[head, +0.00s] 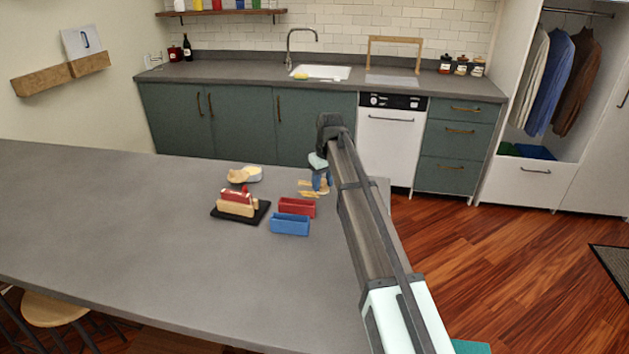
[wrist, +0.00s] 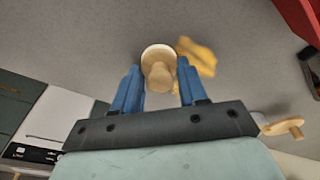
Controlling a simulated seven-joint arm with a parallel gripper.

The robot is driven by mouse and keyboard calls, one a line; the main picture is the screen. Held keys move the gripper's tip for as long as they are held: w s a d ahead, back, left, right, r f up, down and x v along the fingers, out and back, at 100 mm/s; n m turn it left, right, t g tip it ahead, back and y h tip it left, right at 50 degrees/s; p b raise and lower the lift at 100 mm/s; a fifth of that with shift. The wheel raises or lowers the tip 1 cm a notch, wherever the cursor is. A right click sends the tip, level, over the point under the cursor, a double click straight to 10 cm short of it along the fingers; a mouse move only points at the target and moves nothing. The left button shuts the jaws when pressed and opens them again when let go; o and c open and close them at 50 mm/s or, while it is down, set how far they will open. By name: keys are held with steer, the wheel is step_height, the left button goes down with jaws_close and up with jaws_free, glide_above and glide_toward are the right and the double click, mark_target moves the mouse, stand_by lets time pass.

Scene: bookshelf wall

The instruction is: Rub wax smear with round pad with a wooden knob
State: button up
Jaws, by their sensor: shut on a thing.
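My gripper (wrist: 159,85), with blue fingers, is shut on the wooden knob (wrist: 158,75) of the round pad (wrist: 153,51) in the wrist view. The pad's pale disc lies beyond the knob, against or close above the grey counter; I cannot tell whether it touches. The wax smear (wrist: 199,56) is a yellow irregular patch just right of the pad in the wrist view. In the head view my gripper (head: 320,186) is low over the counter's far right part. Yellow wax (head: 306,194) shows at its left there. The pad is mostly hidden in the head view.
The grey counter (head: 110,220) is clear at left. A red bin (head: 297,207) and a blue bin (head: 290,225) stand left of my gripper.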

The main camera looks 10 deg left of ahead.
mark_target(286, 189)
steer(key=shift+s+d, duration=0.15)
steer(key=shift+s, duration=1.1)
steer(key=shift+w+a, duration=0.25)
steer(key=shift+a, duration=5.6)
step_height(286, 189, up, 8)
steer(key=shift+d, duration=0.15)
